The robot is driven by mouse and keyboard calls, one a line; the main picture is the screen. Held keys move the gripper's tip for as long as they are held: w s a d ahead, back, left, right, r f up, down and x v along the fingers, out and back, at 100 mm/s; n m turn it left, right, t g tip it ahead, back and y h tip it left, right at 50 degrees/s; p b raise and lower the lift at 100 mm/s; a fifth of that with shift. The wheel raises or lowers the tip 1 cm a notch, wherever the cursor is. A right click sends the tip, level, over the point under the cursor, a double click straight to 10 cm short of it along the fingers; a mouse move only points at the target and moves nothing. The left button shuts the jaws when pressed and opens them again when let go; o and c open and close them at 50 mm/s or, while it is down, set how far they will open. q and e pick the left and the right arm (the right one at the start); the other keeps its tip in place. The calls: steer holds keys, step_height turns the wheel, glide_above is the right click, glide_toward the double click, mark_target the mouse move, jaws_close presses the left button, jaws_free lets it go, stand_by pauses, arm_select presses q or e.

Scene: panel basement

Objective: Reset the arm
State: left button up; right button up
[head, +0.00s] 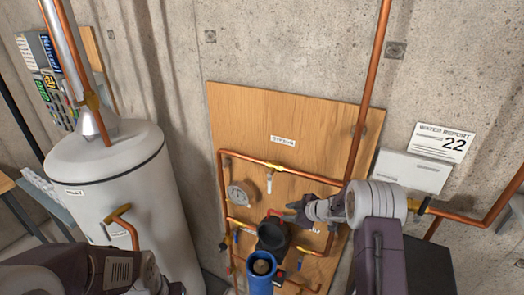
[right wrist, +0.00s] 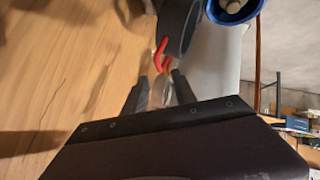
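My right arm comes in from the lower right in the head view. Its gripper (head: 292,212) points left, in front of the wooden panel and close to a red lever (head: 274,213). In the right wrist view the two dark fingers of the right gripper (right wrist: 160,92) stand apart. The red lever (right wrist: 159,54) shows just beyond their tips, and I cannot tell whether they touch it. My left arm (head: 85,270) lies across the lower left corner of the head view. Its gripper end is at the bottom edge, mostly cut off.
A wooden panel (head: 240,115) with copper pipes and a round gauge (head: 240,193) is on the concrete wall. A dark cup-shaped housing (head: 272,236) and a blue one (head: 262,275) sit below the right gripper. A white tank (head: 125,175) stands left, a report sign (head: 442,142) hangs right.

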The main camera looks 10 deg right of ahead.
steer(key=a+b, duration=0.1)
steer(key=b, duration=0.1)
steer(key=a+b, duration=0.1)
steer(key=b, duration=0.1)
steer(key=w+a+n+b, duration=0.1)
steer(key=shift+f+b, duration=0.4)
steer(key=s+f+m+g+h+b, duration=0.2)
steer(key=s+f+m+b, duration=0.2)
steer(key=s, duration=0.7)
steer(key=s+d+f+m+g+h+b, duration=0.1)
steer(key=s+f+m+b, duration=0.4)
steer(key=s, duration=0.6)
steer(key=s+d+f+m+g+h+b, duration=0.1)
steer(key=s+f+m+g+h+b, duration=0.1)
steer(key=s+f+m+g+b, duration=0.2)
steer(key=s+f+m+b, duration=0.1)
steer(key=s+f, duration=0.2)
steer(key=s, duration=0.3)
steer(key=shift+s+h, duration=0.3)
steer(key=shift+s, duration=0.1)
steer(key=shift+f, duration=0.1)
